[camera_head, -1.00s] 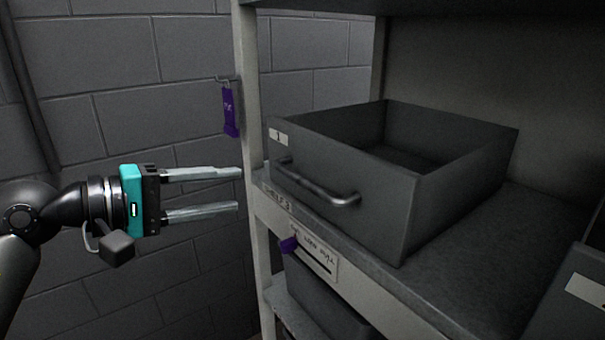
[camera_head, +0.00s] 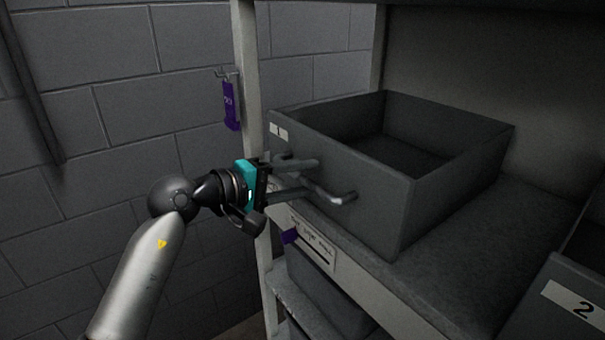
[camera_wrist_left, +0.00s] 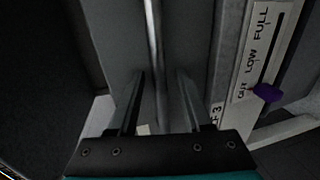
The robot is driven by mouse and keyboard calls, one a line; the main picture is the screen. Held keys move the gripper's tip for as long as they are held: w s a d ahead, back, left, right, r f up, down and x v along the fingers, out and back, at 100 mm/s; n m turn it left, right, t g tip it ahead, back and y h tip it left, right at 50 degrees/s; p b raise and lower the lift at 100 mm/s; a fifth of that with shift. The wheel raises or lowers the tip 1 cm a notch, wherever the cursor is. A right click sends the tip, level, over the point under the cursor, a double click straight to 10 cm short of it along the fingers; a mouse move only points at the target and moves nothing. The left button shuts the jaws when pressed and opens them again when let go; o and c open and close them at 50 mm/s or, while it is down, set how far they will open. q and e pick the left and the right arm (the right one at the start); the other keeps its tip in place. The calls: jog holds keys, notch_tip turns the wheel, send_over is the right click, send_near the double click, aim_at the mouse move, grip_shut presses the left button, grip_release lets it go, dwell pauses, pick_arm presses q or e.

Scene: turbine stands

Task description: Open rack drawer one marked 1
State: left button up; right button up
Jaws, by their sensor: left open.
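The grey drawer marked 1 (camera_head: 365,190) sits on the shelf, with its white label (camera_head: 278,131) at the front's upper left. Its bar handle (camera_head: 343,199) runs across the front. My left gripper (camera_head: 312,177) is open in front of the drawer, its fingers pointing at the handle and hiding part of it. In the left wrist view the handle (camera_wrist_left: 154,45) appears as a bright bar running between the two open fingers (camera_wrist_left: 161,80). I cannot tell whether the fingers touch it. My right gripper is not in view.
A second drawer marked 2 (camera_head: 575,300) is at the lower right. A shelf post (camera_head: 247,80) stands left of drawer 1, with a purple tag (camera_head: 231,104) hanging beside it. A slider panel (camera_head: 312,247) with a purple knob (camera_head: 290,236) is below the handle.

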pick_arm(q)
jog(key=shift+d, duration=0.1)
grip_shut()
dwell(0.4)
dwell(1.1)
